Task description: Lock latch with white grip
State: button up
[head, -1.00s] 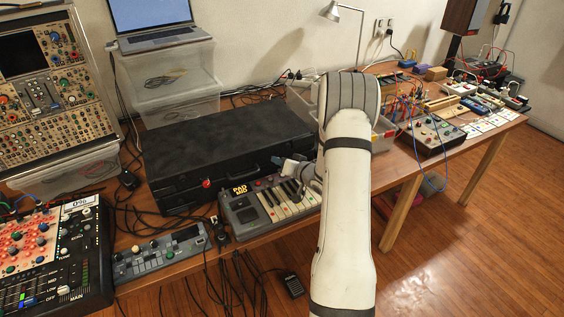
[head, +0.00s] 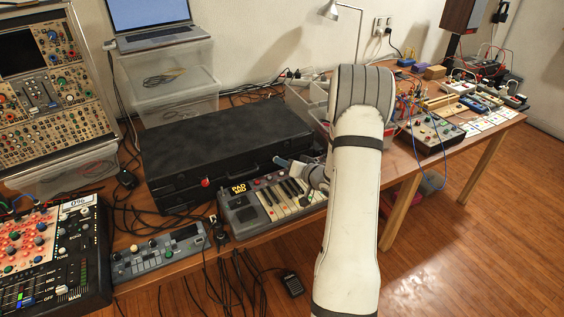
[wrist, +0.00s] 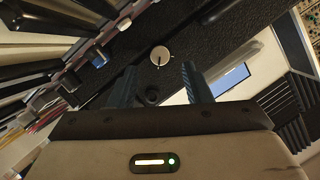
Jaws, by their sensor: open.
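The black case (head: 225,148) lies shut on the table, with a red-gripped latch (head: 206,183) on its front side. In the wrist view, a round latch with a white grip (wrist: 160,56) sits on the dark case side (wrist: 190,38). My gripper (wrist: 159,82) is open and empty. Its two blue-grey fingers point toward the white grip, which lies just beyond and between their tips, apart from them. In the head view my gripper (head: 284,163) is at the case's front right, above the keyboard; the white-gripped latch cannot be made out there.
A small keyboard (head: 240,210) stands right in front of the case, below my gripper. A grey controller (head: 158,256) and a mixer (head: 60,262) stand to the left. A clear bin (head: 300,100) is behind my arm. Cables hang over the table's front edge.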

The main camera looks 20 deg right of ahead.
jog(key=shift+v, duration=1.9)
jog(key=shift+w+r, duration=0.15)
jog(key=shift+r, duration=0.1)
jog(key=s+a+r+n+g+h, duration=0.1)
jog(key=s+a+r+g+h, duration=0.15)
jog(key=r, duration=0.25)
jog(key=s+a+r+g+h, duration=0.2)
jog(key=a+r+g+h, duration=0.1)
jog(key=r, duration=0.2)
jog(key=s+a+r+n+g, duration=0.1)
jog(key=s+a+g, duration=0.1)
jog(key=s+a, duration=0.3)
jog(key=s+a+r+n+g+y, duration=0.1)
jog(key=s+a, duration=0.4)
jog(key=s, duration=0.6)
jog(key=s+a+r+n+g+y, duration=0.1)
jog(key=s+a+r+g, duration=0.1)
jog(key=s+a, duration=0.3)
jog(key=s+g, duration=0.1)
jog(key=s, duration=0.2)
jog(key=shift+a+r, duration=0.3)
jog(key=shift+g, duration=0.25)
